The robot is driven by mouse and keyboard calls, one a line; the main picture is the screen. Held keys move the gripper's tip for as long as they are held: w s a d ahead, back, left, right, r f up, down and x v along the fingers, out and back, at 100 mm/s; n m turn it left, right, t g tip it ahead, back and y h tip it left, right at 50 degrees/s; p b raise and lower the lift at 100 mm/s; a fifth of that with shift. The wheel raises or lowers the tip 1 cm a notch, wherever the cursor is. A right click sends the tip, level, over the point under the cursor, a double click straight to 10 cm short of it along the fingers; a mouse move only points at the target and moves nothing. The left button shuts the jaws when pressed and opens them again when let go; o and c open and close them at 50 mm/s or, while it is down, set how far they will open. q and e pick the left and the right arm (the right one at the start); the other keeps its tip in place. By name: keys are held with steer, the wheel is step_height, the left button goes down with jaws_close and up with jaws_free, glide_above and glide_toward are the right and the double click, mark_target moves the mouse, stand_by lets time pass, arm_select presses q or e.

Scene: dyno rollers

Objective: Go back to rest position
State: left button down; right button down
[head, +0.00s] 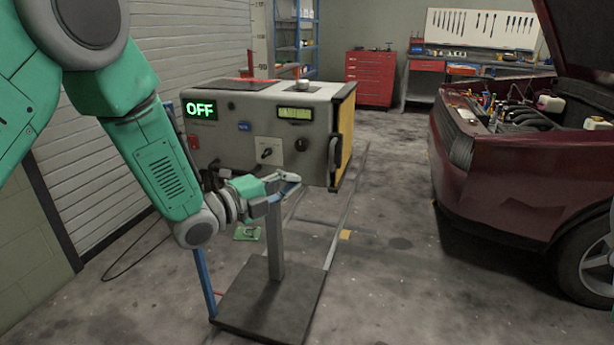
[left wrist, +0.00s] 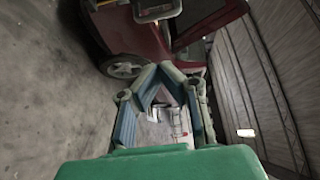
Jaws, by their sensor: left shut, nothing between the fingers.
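My left gripper (head: 291,183) is in front of the lower part of the grey dyno control box (head: 225,147), and its fingers point to the right. In the left wrist view the fingertips of my left gripper (left wrist: 160,72) meet, and nothing is between them. The box shows a lit green OFF sign (head: 201,107), a small display (head: 295,113), a red switch (head: 193,141) and dark knobs. The box stands on a post with a dark base plate (head: 270,308).
A dark red car (head: 490,180) with its hood up stands at the right; it also shows in the left wrist view (left wrist: 125,35). A red tool cabinet (head: 370,78) and a workbench are at the back. The floor between box and car is clear.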

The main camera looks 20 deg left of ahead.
arm_select(q)
steer(key=s+a+f+n+g+y, duration=0.2)
steer(key=s+f+n+g+y, duration=0.15)
steer(key=s+f+n, duration=0.6)
steer(key=s+a+f+n+g+y, duration=0.2)
steer(key=s+f+n+y, duration=0.25)
steer(key=f, duration=0.95)
steer(key=s+a+f+n+g+y, duration=0.1)
steer(key=s+f+n+g, duration=0.1)
steer(key=s, duration=0.7)
steer(key=s+a+f+n+g, duration=0.2)
steer(key=s+f+n, duration=0.3)
steer(key=s, duration=0.4)
steer(key=s+a+f+n+g+y, duration=0.1)
steer(key=s+f+n+g, duration=0.2)
steer(key=s, duration=0.6)
steer(key=shift+a+f+g+y, duration=0.25)
steer(key=shift+g+y, duration=0.05)
steer(key=shift+g, duration=0.45)
steer(key=shift+w, duration=0.1)
